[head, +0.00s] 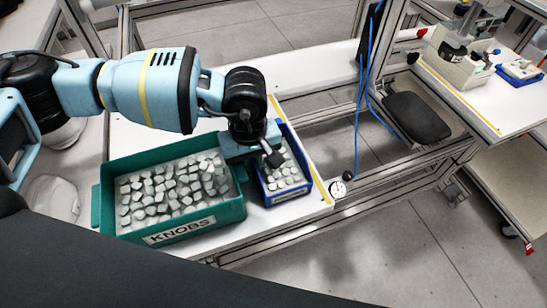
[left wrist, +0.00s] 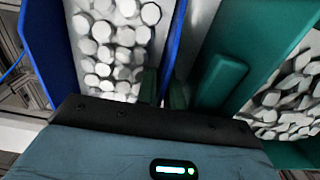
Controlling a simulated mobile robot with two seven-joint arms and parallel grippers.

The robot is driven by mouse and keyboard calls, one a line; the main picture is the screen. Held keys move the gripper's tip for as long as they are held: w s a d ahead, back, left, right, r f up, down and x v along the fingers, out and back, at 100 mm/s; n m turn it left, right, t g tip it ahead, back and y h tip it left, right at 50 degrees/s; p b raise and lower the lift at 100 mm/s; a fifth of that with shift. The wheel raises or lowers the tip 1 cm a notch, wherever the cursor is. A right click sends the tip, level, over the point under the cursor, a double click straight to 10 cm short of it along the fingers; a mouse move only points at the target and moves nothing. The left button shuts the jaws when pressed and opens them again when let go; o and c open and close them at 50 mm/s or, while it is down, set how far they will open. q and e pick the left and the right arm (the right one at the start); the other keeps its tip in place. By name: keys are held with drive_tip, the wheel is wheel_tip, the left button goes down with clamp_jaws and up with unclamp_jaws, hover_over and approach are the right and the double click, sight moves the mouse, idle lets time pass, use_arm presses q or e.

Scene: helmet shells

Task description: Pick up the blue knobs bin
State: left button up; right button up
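The blue knobs bin (head: 291,197) stands on the white table, just right of the green bin, with several pale knobs in it. My left gripper (head: 268,160) is above the bin's left edge in the head view, pointing down. In the left wrist view the bin's blue wall (left wrist: 183,30) runs between the two fingertips (left wrist: 164,90), which sit close on both sides of it. The gripper looks shut on this wall. The finger ends are partly hidden behind the gripper body. My right gripper is not in view.
The green bin (head: 190,228), labelled KNOBS and full of pale knobs, stands close beside the blue bin. It also shows at the right of the left wrist view (left wrist: 262,35). A second table (head: 490,112) holds other bins.

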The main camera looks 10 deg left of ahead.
use_arm(q)
clamp_jaws()
wheel_tip(320, 180, up, 10)
drive_tip(key=shift+r, duration=0.15)
idle(0.4)
